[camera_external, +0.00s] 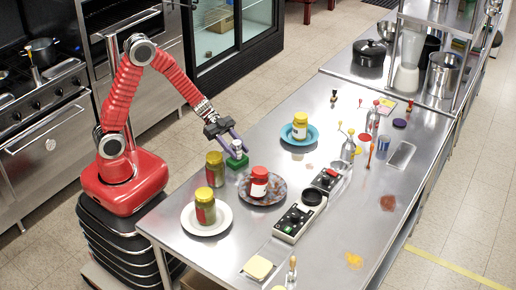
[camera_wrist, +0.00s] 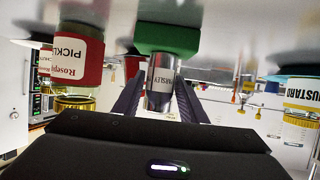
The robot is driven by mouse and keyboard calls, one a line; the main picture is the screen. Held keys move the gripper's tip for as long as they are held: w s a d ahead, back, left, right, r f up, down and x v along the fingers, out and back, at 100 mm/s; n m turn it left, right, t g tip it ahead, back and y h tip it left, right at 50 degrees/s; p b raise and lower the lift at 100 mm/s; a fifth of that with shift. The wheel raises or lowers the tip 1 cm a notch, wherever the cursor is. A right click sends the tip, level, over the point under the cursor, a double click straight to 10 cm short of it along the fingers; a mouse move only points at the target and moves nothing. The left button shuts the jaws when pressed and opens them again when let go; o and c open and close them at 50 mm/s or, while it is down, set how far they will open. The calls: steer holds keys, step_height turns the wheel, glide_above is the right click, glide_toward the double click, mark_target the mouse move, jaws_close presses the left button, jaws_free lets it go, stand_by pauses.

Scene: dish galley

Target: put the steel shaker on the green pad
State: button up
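The steel shaker (camera_wrist: 160,82), with a label that seems to read "PARSLEY", is upright between my gripper's fingertips (camera_wrist: 160,90). The wrist view is upside down, with the table at the top. The green pad (camera_wrist: 168,39) is directly under the shaker, and the shaker's base meets it with no gap that I can see. In the external view my gripper (camera_external: 234,148) reaches down to the shaker (camera_external: 237,146) over the green pad (camera_external: 236,163). Both fingers are close against the shaker's sides.
A yellow-lidded jar (camera_external: 215,170) stands just left of the pad. A red-lidded jar (camera_external: 259,182) on a patterned plate (camera_external: 274,194) is close in front. A mustard jar (camera_external: 300,124) on a blue plate (camera_external: 287,137) stands behind right. Another jar (camera_external: 205,205) is on a white plate (camera_external: 190,219).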

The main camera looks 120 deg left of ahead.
steer(key=shift+o, duration=1.2)
steer(key=shift+r, duration=0.15)
steer(key=v, duration=1.2)
